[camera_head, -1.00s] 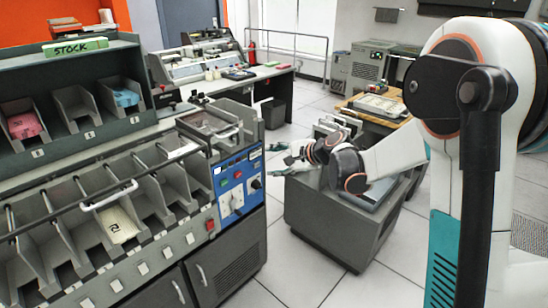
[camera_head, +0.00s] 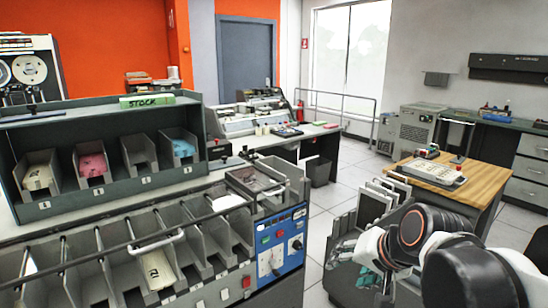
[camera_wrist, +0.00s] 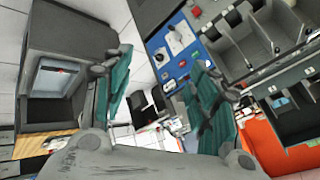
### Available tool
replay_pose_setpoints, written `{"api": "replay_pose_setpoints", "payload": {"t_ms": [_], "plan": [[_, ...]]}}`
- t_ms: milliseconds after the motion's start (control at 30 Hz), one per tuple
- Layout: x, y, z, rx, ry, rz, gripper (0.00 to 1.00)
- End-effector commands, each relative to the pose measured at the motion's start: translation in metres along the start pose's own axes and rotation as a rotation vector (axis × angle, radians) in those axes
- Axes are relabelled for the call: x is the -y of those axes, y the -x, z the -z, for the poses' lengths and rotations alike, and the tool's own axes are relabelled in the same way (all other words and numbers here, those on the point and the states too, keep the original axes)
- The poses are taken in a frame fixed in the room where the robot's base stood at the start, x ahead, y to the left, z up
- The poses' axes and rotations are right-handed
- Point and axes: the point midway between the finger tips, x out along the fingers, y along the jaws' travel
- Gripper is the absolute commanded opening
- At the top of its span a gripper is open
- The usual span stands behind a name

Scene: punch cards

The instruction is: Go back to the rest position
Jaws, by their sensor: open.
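My gripper (camera_wrist: 163,80) is open and empty in the wrist view, with its two teal fingers spread wide apart. In the head view, my gripper (camera_head: 352,258) is low at the right of the card machine (camera_head: 250,215), with my arm folded behind it. Its fingers are partly hidden there by my wrist and arm. The blue control panel (camera_head: 280,241) of the machine is left of the gripper, with a visible gap. The panel also shows between the fingers in the wrist view (camera_wrist: 182,62).
A grey cabinet with upright card racks (camera_head: 378,195) stands close behind my gripper. A wooden table (camera_head: 482,178) with a tray (camera_head: 428,172) is at the right. A stock rack (camera_head: 50,208) stands on the left, holding cards in its bins. Tiled floor (camera_head: 318,205) is open between machine and table.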

Motion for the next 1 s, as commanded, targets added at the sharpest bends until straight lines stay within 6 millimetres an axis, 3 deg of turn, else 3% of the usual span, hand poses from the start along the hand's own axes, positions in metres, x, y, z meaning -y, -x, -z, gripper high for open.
{"api": "replay_pose_setpoints", "payload": {"t_ms": [200,400,600,1000], "plan": [[-0.037,0.035,-0.049,-0.021,0.252,-0.105,0.54],[-0.066,0.053,-0.079,-0.029,0.433,-0.182,0.54],[-0.078,0.058,-0.089,-0.031,0.508,-0.215,0.54],[-0.079,0.059,-0.089,-0.031,0.51,-0.216,0.54]]}}
